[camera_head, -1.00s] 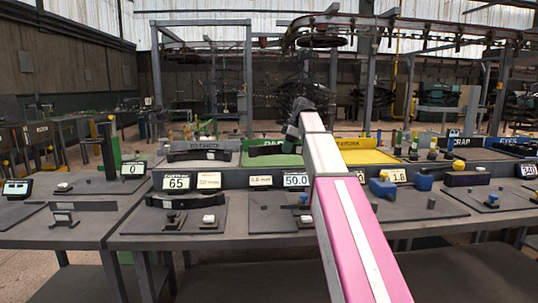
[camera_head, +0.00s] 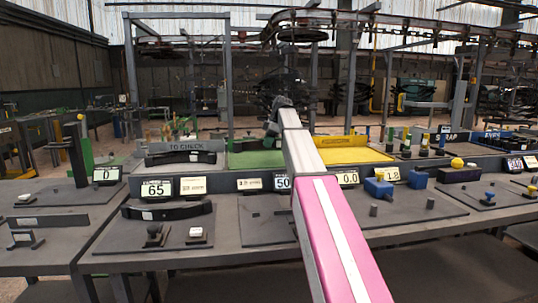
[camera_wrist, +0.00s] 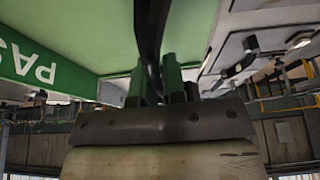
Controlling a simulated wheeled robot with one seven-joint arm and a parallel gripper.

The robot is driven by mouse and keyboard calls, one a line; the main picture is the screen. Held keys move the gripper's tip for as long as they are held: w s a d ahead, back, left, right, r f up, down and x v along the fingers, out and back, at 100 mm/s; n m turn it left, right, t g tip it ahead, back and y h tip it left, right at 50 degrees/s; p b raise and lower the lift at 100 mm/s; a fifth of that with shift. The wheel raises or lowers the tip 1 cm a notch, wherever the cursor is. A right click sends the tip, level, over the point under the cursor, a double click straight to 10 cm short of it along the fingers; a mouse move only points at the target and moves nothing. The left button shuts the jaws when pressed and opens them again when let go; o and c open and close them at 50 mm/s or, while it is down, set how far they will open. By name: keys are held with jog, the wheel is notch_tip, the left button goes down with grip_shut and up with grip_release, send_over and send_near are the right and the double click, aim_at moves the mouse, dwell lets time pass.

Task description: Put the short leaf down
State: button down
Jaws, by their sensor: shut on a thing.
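My gripper (camera_wrist: 156,75) is shut on a dark, narrow leaf (camera_wrist: 151,28) in the wrist view. The leaf stands out from between the green-sided fingers, and its far end runs out of the picture. Behind it is the green tray (camera_wrist: 95,35), with a green sign (camera_wrist: 32,62) reading "PAS". In the head view my gripper (camera_head: 271,129) is at the green tray (camera_head: 250,160), partly hidden by my arm. The held leaf cannot be made out there. I cannot tell whether it touches the tray.
A dark leaf (camera_head: 180,157) lies in the "TO CHECK" tray, left of the green one. Another curved leaf (camera_head: 166,210) lies on the bench by the "65" display (camera_head: 157,189). A yellow tray (camera_head: 350,156) is to the right, with blue blocks (camera_head: 378,187) in front.

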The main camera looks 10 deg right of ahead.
aim_at(266, 160)
jog(key=w+f, duration=0.1)
jog(key=w+d, duration=0.1)
jog(key=shift+w+d+f, duration=0.1)
jog(key=shift+w+f, duration=0.25)
jog(key=shift+w, duration=0.05)
jog(key=shift+f, duration=2)
jog(key=shift+f, duration=0.15)
jog(key=c, duration=1.2)
grip_release()
jog(key=v, duration=1.2)
